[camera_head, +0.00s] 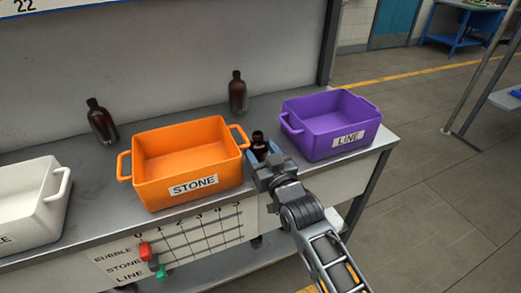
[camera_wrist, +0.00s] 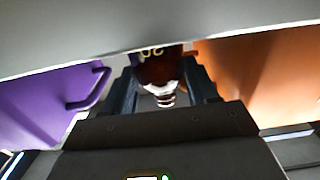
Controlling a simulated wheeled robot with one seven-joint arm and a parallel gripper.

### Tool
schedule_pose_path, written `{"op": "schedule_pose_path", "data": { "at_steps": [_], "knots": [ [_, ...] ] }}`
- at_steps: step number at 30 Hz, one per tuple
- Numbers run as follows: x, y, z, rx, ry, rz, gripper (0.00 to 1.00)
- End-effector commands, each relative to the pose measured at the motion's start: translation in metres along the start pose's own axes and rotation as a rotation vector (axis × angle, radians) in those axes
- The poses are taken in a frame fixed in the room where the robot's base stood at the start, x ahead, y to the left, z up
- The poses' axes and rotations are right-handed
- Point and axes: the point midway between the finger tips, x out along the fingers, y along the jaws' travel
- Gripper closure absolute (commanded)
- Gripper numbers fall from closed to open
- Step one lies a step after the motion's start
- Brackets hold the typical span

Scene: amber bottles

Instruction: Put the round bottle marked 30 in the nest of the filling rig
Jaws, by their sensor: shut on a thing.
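My gripper (camera_head: 263,152) is shut on a small dark amber bottle (camera_head: 259,141) between the orange and purple crates. Its neck and shoulder show above the jaws. In the wrist view the held bottle (camera_wrist: 160,72) sits between the two dark fingers, with part of a pale number on it, too cut off to read surely. Two other amber bottles stand at the back of the bench, one at left (camera_head: 101,121) and one near the middle (camera_head: 237,92); I cannot read their marks. I see no filling rig or nest.
An orange crate marked STONE (camera_head: 193,186) stands close left of my gripper, a purple crate marked LINE (camera_head: 347,140) close right. A white crate (camera_head: 33,215) is at far left. A chart with red and green knobs (camera_head: 146,251) hangs on the bench front. Open floor lies right.

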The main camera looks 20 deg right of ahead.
Motion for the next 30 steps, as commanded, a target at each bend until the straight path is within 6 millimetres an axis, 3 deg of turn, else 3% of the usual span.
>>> {"op": "schedule_pose_path", "data": {
  "at_steps": [16,17,24,30],
  "knots": [
    [0.005,0.0004,0.0059,-0.001,0.002,0.001,0.74],
    [0.005,0.0003,0.0047,-0.001,0.001,0.001,0.39],
    [0.0049,0.0004,0.0044,-0.001,0.001,0.001,0.16],
    [0.0049,0.0004,0.0042,-0.001,0.001,0.001,0.16]
  ]
}}
